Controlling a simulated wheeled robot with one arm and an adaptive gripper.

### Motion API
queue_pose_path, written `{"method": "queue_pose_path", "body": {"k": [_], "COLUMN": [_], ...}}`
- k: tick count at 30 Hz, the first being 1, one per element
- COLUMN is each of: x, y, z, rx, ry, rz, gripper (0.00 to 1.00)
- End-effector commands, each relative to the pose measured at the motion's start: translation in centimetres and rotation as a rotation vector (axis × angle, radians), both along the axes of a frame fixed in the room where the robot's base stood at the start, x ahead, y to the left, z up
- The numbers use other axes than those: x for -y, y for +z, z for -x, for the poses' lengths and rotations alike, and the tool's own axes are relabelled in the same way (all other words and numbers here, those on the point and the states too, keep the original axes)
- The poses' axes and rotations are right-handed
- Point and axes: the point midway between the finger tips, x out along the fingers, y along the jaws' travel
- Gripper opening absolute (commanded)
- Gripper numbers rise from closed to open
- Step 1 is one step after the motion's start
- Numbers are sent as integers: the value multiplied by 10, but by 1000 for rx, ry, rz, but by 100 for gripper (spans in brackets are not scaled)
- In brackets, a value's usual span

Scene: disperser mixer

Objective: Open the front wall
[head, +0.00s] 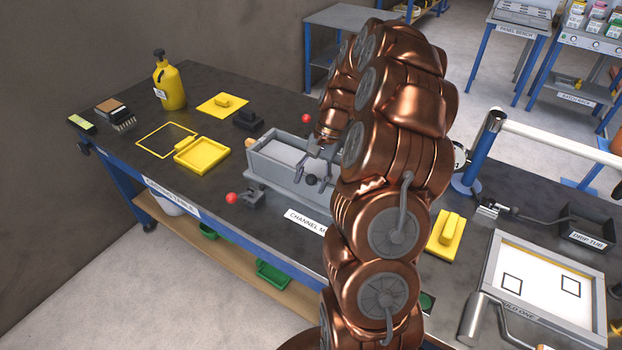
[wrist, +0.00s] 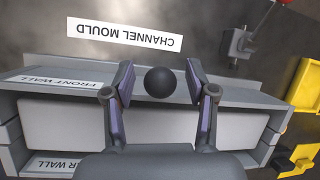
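The channel mould (head: 258,168) is a grey open trough on the dark bench, with a pale fill inside. Its front wall (wrist: 60,88) carries a "FRONT WALL" label in the wrist view and stands upright along the trough. A black ball knob (wrist: 160,84) sits at the middle of this wall; it also shows in the head view (head: 311,180). My gripper (wrist: 160,75) is open, with one finger on each side of the knob and a visible gap on both sides. It holds nothing. My arm hides the right end of the mould in the head view.
A clamp with a red ball (head: 232,198) stands off the mould's front left corner; another red ball (head: 306,118) is behind. A "CHANNEL MOULD" sign (wrist: 124,32) lies before the front wall. A yellow tray (head: 203,155) is to the left. Bench around the sign is bare.

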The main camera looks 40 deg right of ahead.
Motion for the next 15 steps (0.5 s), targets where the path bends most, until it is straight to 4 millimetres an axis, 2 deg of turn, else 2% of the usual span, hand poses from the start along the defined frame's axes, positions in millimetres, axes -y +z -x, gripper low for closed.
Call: {"method": "queue_pose_path", "body": {"k": [2,15], "x": [0,0], "y": [0,0], "z": [0,0], "rx": [0,0], "ry": [0,0], "rz": [0,0], "gripper": [47,1]}}
